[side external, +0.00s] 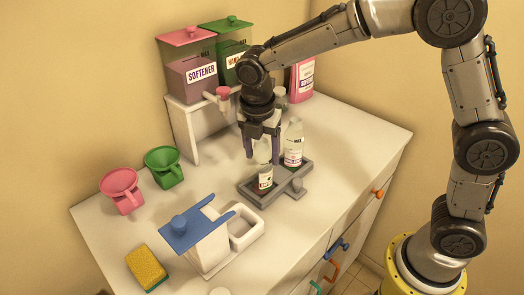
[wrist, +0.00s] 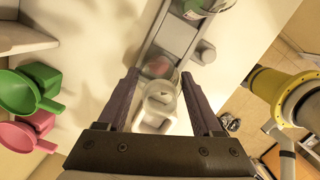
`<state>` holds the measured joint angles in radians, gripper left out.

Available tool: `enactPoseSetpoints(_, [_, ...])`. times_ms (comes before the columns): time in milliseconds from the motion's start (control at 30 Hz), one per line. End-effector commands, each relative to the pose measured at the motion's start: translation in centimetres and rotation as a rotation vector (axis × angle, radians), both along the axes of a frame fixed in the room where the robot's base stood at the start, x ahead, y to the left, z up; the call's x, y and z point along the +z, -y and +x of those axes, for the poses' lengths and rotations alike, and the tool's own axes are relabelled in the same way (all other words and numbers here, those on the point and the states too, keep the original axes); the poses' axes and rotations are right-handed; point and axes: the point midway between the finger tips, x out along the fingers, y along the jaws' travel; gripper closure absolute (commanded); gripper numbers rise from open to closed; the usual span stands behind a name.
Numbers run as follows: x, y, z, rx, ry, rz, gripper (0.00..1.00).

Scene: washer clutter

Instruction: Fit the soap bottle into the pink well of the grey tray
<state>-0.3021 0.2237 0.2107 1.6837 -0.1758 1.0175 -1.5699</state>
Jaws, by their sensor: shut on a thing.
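My gripper (side external: 262,157) is shut on a pale bottle with a white label (side external: 265,178), which I take to be the soap bottle. It is upright over the near-left end of the grey tray (side external: 290,181). In the wrist view the bottle (wrist: 158,108) stands between the two fingers (wrist: 158,78). A round pink patch, likely the pink well (wrist: 159,66), shows just beyond it in the grey tray (wrist: 174,38), partly covered. I cannot tell whether the bottle's base touches the tray. A second bottle (side external: 293,145) stands at the tray's other end.
A blue-topped white stand (side external: 198,228) and a white dish (side external: 243,232) are in front. A yellow sponge (side external: 147,268), pink cup (side external: 121,190) and green cup (side external: 163,166) lie left. Softener dispenser (side external: 190,75) and pink bottle (side external: 302,80) stand behind. The counter's right is clear.

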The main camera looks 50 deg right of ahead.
Motion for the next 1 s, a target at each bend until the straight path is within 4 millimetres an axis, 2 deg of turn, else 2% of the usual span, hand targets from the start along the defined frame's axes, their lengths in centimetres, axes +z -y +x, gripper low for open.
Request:
enactPoseSetpoints(267, [-0.3, 0.0, 0.0, 0.0, 0.0, 0.0, 1.0])
enactPoseSetpoints(300, [-0.3, 0.0, 0.0, 0.0, 0.001, 0.0, 0.28])
enactPoseSetpoints(433, [-0.3, 0.0, 0.0, 0.0, 0.001, 0.0, 0.04])
enactPoseSetpoints(767, [-0.1, 0.0, 0.0, 0.0, 0.001, 0.0, 0.03])
enactPoseSetpoints(867, [0.7, -0.1, 0.1, 0.001, 0.005, 0.002, 0.03])
enactPoseSetpoints(1000, [3.0, -0.4, -0.1, 0.002, 0.006, 0.003, 0.03])
